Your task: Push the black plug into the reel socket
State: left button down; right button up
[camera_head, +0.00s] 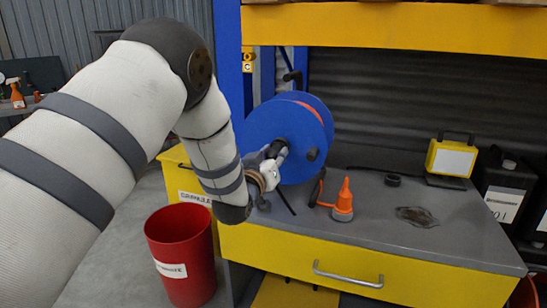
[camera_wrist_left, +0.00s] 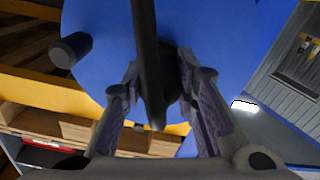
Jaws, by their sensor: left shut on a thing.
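The blue reel (camera_head: 262,122) stands on the grey bench and fills much of the left wrist view (camera_wrist_left: 225,40). My left gripper (camera_head: 279,155) is at the reel's face, near its centre. In the left wrist view its fingers (camera_wrist_left: 158,80) are shut on a dark, slim thing, which I take for the black plug (camera_wrist_left: 149,60). Behind it is a dark round shape at the reel's middle, perhaps the socket. I cannot tell whether the plug touches or enters it. In the head view the gripper hides the plug. My right gripper is not in view.
The reel's black crank knob (camera_head: 313,154) sticks out just right of my gripper. A red bin (camera_head: 182,260) is on the floor at left.

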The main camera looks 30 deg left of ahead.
pick_arm(q)
jog(key=shift+w+r, duration=0.1)
jog(key=shift+w, duration=0.1)
dwell(0.6)
jog(key=c, duration=1.2)
grip_release()
jog(key=shift+w, duration=0.1)
jog(key=shift+p+v, duration=0.6)
jog(key=shift+v, duration=0.75)
jog(key=p+v, duration=0.2)
jog(key=v, duration=0.4)
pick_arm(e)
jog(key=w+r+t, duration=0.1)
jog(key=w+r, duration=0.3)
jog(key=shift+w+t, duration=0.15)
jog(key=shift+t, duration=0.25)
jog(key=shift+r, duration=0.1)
